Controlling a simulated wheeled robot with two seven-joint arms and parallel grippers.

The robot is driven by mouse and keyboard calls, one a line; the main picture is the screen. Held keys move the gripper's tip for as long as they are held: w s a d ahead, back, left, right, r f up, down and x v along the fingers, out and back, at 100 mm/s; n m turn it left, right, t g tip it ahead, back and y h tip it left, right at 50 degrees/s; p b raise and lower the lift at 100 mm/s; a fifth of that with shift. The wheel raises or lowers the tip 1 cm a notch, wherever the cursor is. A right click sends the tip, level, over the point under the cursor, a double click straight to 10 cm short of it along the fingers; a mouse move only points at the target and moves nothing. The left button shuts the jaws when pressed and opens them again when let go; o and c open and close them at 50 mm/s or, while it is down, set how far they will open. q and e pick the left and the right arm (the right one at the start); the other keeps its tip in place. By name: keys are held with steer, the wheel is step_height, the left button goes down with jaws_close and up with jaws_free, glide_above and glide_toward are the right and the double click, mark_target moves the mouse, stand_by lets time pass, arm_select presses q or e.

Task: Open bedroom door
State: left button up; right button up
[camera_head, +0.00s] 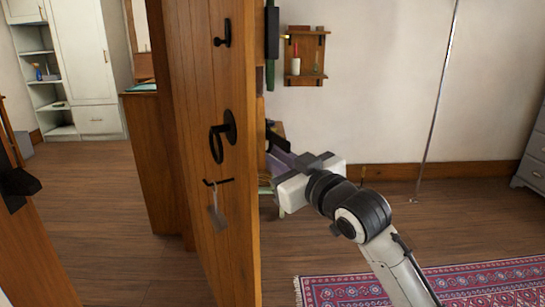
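The wooden plank door (185,110) stands ajar in the middle of the view, its edge facing me. Its near face carries a black ring handle (222,138), a small black fitting (222,38) above it, and a hook with a hanging tag (217,210) below. My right gripper (279,150) is just right of the door edge, on the far side, pointing left toward it. Its fingertips are partly hidden, so I cannot tell whether they touch the door or are open. My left gripper is not in view.
A wooden piece with black hardware (18,185) stands at the left edge. White cabinets (85,60) are at the back left. A wall shelf (305,57) hangs right of the door. A red patterned rug (345,292) and a grey drawer unit (533,160) are right. Wooden floor (95,205) shows left.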

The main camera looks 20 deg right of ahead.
jaws_close()
steer(key=shift+f, duration=0.1)
stand_by(1.3)
